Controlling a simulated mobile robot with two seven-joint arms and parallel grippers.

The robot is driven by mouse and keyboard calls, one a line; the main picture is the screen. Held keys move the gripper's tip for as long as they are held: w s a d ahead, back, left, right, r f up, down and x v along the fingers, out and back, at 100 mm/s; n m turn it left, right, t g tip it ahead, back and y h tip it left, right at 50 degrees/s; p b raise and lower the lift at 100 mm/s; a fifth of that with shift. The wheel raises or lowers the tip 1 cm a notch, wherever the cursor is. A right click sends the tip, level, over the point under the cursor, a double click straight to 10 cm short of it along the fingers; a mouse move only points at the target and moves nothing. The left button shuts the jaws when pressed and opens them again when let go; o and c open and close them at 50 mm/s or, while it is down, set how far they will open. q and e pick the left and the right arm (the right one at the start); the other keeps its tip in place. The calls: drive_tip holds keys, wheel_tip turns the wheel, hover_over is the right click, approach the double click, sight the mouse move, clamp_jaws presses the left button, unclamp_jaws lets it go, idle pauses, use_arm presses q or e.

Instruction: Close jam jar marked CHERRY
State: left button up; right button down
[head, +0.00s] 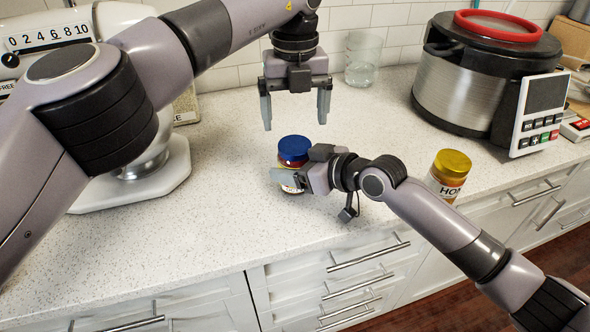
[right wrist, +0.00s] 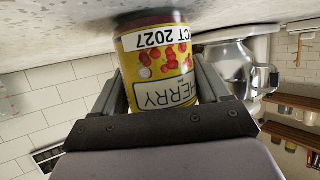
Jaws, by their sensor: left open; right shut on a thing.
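The CHERRY jam jar (head: 283,163) stands upright on the counter with a blue lid (head: 294,148) on top. I cannot tell how tightly the lid sits. In the right wrist view the jar (right wrist: 160,65) appears upside down, its yellow label reading "ERRY" with red cherries; its lid is hidden there. My right gripper (head: 291,179) is shut on the jar's body from the front right, with one finger on each side. My left gripper (head: 296,112) points down above and slightly behind the lid. It is open and empty, its fingers apart from the lid.
A second jar (head: 448,174) with a gold lid stands to the right, behind my right arm. The counter's front left is clear.

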sight(294, 145)
use_arm(q)
wheel_tip(294, 145, up, 3)
drive_tip(key=shift+f+n, duration=0.2)
drive_tip(key=shift+n, duration=0.5)
drive_tip(key=shift+a+f, duration=0.1)
drive_tip(key=shift+f, duration=4)
drive_tip(key=c, duration=1.1)
drive_tip(key=o, duration=1.2)
